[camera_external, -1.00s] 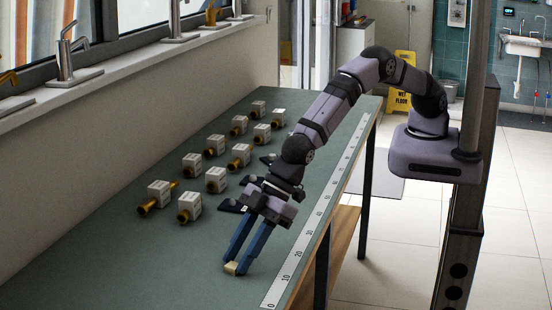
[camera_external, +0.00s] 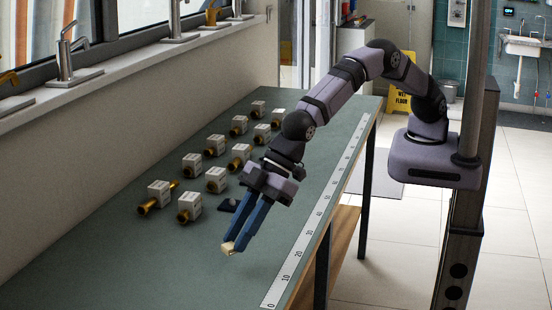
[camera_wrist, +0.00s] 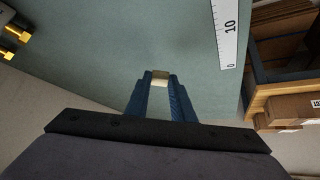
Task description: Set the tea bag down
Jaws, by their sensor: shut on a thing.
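The tea bag is a small pale, cream-coloured piece (camera_external: 228,248) between the blue fingertips of my gripper (camera_external: 232,244). In the external view my gripper points down and to the left over the near part of the green bench top, and its jaws are shut on the tea bag. The wrist view shows the tea bag (camera_wrist: 160,77) held at the ends of both blue fingers (camera_wrist: 160,82), with green surface beyond it. I cannot tell exactly how far it is above the bench.
Several white blocks with brass fittings (camera_external: 189,207) stand in rows on the bench (camera_external: 130,265), left of and behind my gripper. A white ruler strip (camera_external: 292,256) runs along the bench's right edge. The bench's near part is clear. Cardboard boxes (camera_wrist: 290,110) show at right in the wrist view.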

